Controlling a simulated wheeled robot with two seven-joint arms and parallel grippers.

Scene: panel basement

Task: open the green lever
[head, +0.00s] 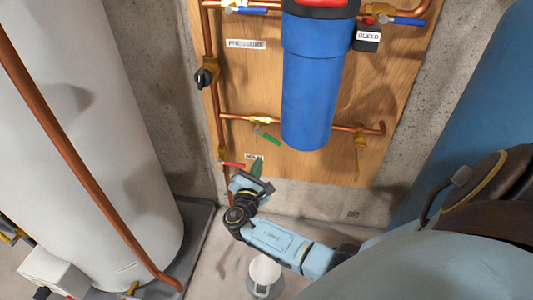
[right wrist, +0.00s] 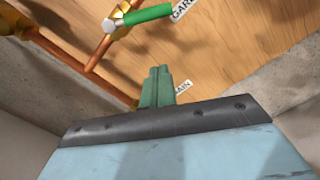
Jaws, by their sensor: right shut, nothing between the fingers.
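The green lever (head: 267,135) is on a brass valve on the lower copper pipe of the wooden panel, left of the blue filter housing. Its handle slants down to the right, at an angle to the pipe. In the right wrist view the green lever (right wrist: 147,18) is at the top, beside a label partly cut off by the frame. My right gripper (head: 257,169) is below the lever and apart from it, near the panel's lower edge. Its green fingers (right wrist: 157,86) are shut together and empty. My left gripper is in neither view.
A red lever (head: 231,165) is just left of my right gripper. The blue filter housing (head: 309,95) hangs right of the green lever. A black knob (head: 206,74) is on the left pipe. A white tank (head: 85,130) stands left, a grey bucket (head: 264,275) on the floor.

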